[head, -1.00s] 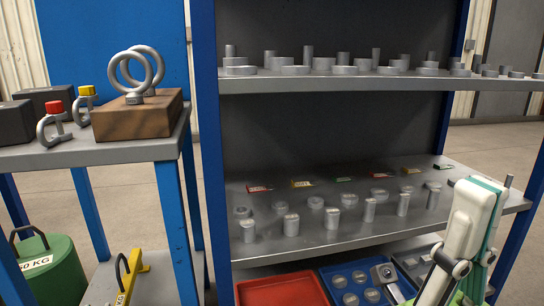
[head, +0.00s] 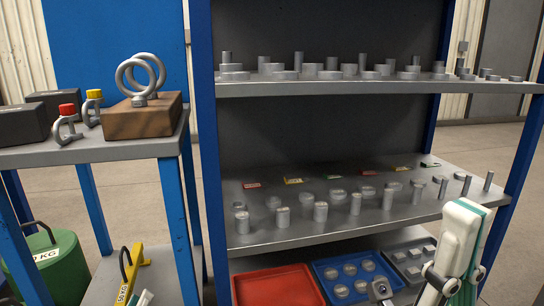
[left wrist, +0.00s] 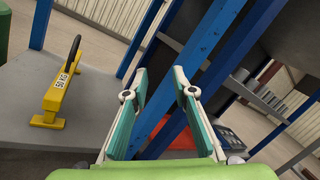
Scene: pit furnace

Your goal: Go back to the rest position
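My left gripper (head: 143,298) barely shows at the bottom edge of the head view, below the small table. In the left wrist view its two white and teal fingers (left wrist: 160,82) stand apart with nothing between them. My right gripper (head: 468,212) is in front of the lower right of the shelf rack in the head view, fingers pointing up. Its fingers overlap there, so the gap between them is hidden. A metal piece (head: 381,288) shows in front of the blue tray to its left; I cannot tell whether it belongs to my right arm.
The shelf rack (head: 207,150) holds several metal parts on two levels. Below are a red tray (head: 278,289) and a blue tray (head: 322,272). A table (head: 110,150) at left carries a wooden block (head: 150,118) with eyebolts. A yellow lifter (left wrist: 57,97) and green weight (head: 60,275) stand low.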

